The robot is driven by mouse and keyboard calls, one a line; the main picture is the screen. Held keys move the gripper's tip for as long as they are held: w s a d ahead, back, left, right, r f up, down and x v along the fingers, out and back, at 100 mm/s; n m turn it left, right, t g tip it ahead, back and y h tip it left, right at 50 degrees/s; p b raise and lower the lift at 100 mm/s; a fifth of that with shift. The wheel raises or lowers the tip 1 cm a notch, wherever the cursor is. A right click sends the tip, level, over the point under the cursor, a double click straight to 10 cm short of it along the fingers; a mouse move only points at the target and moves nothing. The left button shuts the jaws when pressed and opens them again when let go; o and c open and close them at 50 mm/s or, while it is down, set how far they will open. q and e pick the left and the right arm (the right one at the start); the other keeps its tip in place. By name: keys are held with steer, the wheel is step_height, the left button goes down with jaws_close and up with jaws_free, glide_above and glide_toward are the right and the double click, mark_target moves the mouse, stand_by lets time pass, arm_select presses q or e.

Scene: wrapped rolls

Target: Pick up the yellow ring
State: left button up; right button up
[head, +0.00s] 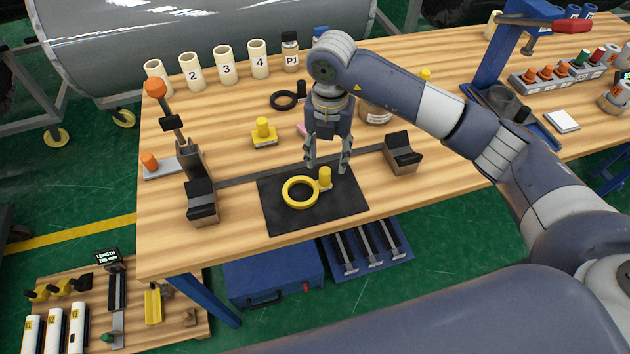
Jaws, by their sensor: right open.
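The yellow ring (286,194) lies on a black mat (345,205) near the front edge of the wooden table. A small yellow peg (325,176) stands on the mat, right beside the ring. My right gripper (327,168) points down over the back of the mat, behind and to the right of the ring. Its fingers are spread and hold nothing; one finger shows to each side of the peg in this view. How high the fingertips are above the mat is hard to tell. My left gripper does not show.
Black-topped support blocks (202,203) and (403,155) stand left and right of the mat. A yellow knobbed block (263,133) and a black ring (284,100) lie farther back. Numbered cream tubes (226,66) line the back edge. A blue press (494,60) stands at right.

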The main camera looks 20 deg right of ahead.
mark_target(325, 171)
step_height(325, 171, down, 2)
steer(key=f+p, duration=0.1)
steer(key=f, duration=0.1)
steer(key=f+p, duration=0.1)
steer(key=f, duration=0.2)
steer(key=shift+w+a+p, duration=0.1)
steer(key=shift+a+p, duration=0.1)
steer(key=shift+p, duration=0.15)
steer(key=shift+f, duration=0.25)
jaws_close()
